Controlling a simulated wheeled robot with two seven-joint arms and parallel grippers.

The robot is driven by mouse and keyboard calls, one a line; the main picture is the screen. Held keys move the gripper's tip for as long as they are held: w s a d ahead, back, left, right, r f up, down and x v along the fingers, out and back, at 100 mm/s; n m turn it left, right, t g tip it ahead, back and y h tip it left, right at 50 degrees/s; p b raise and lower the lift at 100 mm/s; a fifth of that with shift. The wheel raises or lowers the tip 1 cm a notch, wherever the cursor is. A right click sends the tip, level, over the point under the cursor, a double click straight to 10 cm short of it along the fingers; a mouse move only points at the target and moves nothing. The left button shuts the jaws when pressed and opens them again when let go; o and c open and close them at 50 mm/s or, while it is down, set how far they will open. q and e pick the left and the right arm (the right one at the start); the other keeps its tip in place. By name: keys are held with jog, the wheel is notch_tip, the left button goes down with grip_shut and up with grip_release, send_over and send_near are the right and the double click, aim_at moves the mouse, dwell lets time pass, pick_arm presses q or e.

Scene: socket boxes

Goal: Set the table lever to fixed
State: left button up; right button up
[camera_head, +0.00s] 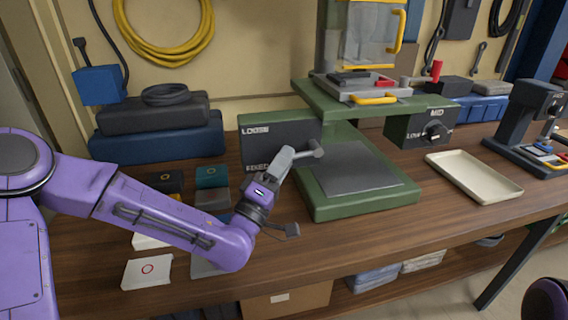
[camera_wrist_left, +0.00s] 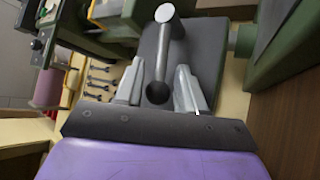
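The green machine has a dark panel (camera_head: 280,140) marked LOOSE at its top and FIXED at its bottom. The grey table lever (camera_head: 316,149) sticks out at the panel's right; my gripper hides part of it, and I cannot tell which mark it is at. In the left wrist view the lever is a thin rod (camera_wrist_left: 161,62) with a dark ball end and a thick grey cylinder at its far end. My left gripper (camera_wrist_left: 158,88) is open, with one finger on each side of the ball end and gaps visible between.
The machine's green base (camera_head: 365,205) and raised green table (camera_head: 350,100) lie right of and above my gripper. A dial box (camera_head: 420,127) and a cream tray (camera_head: 473,175) are further right. Small boxes (camera_head: 212,178) and a white card (camera_head: 147,271) lie near my left arm.

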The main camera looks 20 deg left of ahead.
pick_arm(q)
jog(key=shift+s+f, duration=0.2)
jog(key=shift+s, duration=0.05)
jog(key=s+a+p, duration=0.3)
jog(key=s+p, duration=0.8)
jog(key=s, duration=0.1)
jog(key=shift+s, duration=0.15)
